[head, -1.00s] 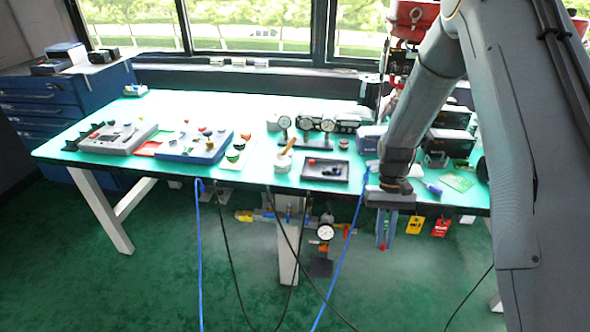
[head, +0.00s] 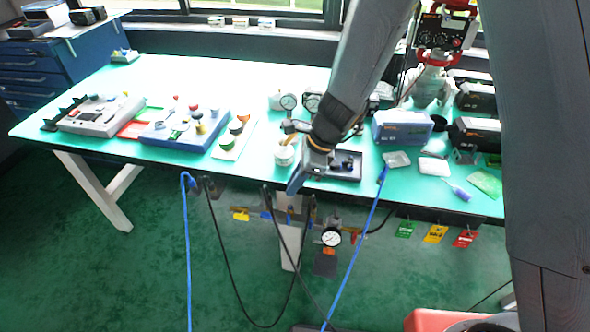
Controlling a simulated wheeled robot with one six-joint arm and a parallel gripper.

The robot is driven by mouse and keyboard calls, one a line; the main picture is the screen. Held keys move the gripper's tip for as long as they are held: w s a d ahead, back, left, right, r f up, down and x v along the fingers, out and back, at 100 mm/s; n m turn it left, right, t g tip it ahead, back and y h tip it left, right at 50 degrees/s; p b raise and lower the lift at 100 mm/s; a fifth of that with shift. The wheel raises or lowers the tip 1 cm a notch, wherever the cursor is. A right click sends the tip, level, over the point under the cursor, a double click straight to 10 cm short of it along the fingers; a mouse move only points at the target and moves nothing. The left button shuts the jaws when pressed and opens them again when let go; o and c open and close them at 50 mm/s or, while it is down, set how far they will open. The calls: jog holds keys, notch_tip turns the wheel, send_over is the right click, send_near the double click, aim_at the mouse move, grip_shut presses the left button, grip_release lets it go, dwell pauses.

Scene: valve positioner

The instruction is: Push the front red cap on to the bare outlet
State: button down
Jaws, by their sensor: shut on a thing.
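My gripper (head: 296,187) hangs at the front edge of the bench, over the left end of a dark tray (head: 346,178). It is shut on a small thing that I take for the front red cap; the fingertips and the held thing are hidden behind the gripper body. A few small dark pieces lie in the tray, and its left part is covered by my gripper. The positioner (head: 440,32), a box with dark dials, stands on a red and white valve (head: 434,78) at the back right. I cannot make out the bare outlet.
Blue box (head: 402,127) and black boxes (head: 474,134) crowd the right. Two panels (head: 185,130) (head: 100,115) sit left. Hoses hang in front; the bench (head: 90,85) is bare at back left.

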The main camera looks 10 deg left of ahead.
jog(key=shift+w+a, duration=0.1)
jog(key=shift+a, duration=0.1)
jog(key=shift+f+b, duration=2.65)
jog(key=shift+b, duration=0.3)
jog(key=shift+f+b, duration=0.55)
jog(key=shift+f, duration=0.2)
jog(key=c, duration=1.7)
grip_release()
jog(key=p+v, duration=0.1)
jog(key=v, duration=0.7)
jog(key=s+d+r+n+h, duration=0.1)
jog(key=s+d+r+n, duration=0.1)
jog(key=d+n, duration=0.3)
jog(key=s+d+r+n+h, duration=0.2)
jog(key=s+d+n, duration=0.2)
jog(key=d, duration=0.7)
jog(key=s+d+r+n+h, duration=0.1)
jog(key=s+d+r+n, duration=0.1)
jog(key=d+n, duration=0.6)
jog(key=shift+s+d+r+t, duration=0.1)
jog(key=shift+s+d+t, duration=0.1)
jog(key=shift+s, duration=0.2)
jog(key=shift+s+d+r+t, duration=0.1)
jog(key=shift+s+t, duration=0.1)
jog(key=shift+s, duration=0.25)
